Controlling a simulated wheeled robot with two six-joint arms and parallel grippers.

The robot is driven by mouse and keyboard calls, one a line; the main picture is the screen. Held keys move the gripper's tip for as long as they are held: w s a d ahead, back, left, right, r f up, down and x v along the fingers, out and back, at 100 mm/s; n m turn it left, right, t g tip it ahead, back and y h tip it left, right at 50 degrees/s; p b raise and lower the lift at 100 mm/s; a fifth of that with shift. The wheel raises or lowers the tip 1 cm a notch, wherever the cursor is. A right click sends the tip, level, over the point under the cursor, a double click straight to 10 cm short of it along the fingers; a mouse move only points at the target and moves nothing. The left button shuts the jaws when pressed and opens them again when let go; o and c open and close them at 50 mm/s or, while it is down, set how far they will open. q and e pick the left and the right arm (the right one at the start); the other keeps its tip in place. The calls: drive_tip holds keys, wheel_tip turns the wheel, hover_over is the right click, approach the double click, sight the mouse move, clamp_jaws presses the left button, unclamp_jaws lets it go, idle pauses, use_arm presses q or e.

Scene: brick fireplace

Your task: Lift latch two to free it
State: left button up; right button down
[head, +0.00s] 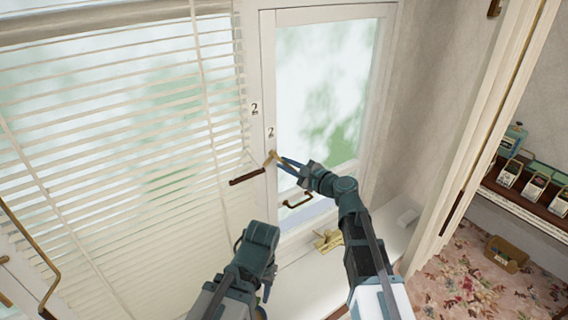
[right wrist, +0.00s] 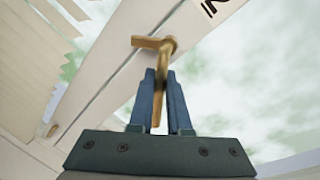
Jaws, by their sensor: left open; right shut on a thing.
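Latch two, a brass latch (head: 269,157), sits on the white window frame just below a "2" label (head: 270,132). In the right wrist view the brass latch (right wrist: 168,46) has a short arm to the left and a lever running down between my fingers. My right gripper (head: 284,163) is shut on this lever; its blue fingers also show in the right wrist view (right wrist: 160,95). My left gripper (head: 267,289) is low in the head view, below the window and apart from the latch, largely hidden by its own wrist.
White blinds (head: 120,130) cover the left window. A dark bar (head: 247,176) lies left of the latch, and a dark pull handle (head: 297,200) is below it. A brass object (head: 327,240) and a white block (head: 408,216) are on the sill (head: 310,275). A shelf (head: 525,200) stands right.

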drive_tip(key=n, duration=0.1)
drive_tip(key=r+n+h+p, duration=0.1)
drive_tip(key=n, duration=0.1)
drive_tip(key=n+p, duration=0.1)
drive_tip(key=shift+w+d+r+n, duration=0.25)
drive_tip(key=shift+d+n, duration=0.05)
drive_tip(key=shift+d, duration=0.1)
use_arm(q)
drive_tip(key=shift+r+p, duration=0.8)
drive_tip(key=shift+r, duration=1.2)
use_arm(e)
drive_tip(key=shift+w+d+r+n+t+h, duration=0.15)
drive_tip(key=shift+r+n+h, duration=0.15)
drive_tip(key=shift+n, duration=0.5)
drive_tip(key=shift+s+r+n+t+h, duration=0.15)
drive_tip(key=shift+n+h, duration=0.25)
drive_tip(key=shift+n, duration=0.4)
drive_tip(key=shift+w, duration=0.1)
drive_tip(key=c, duration=0.9)
unclamp_jaws()
drive_tip(key=shift+o, duration=0.2)
drive_tip(key=shift+r, duration=0.1)
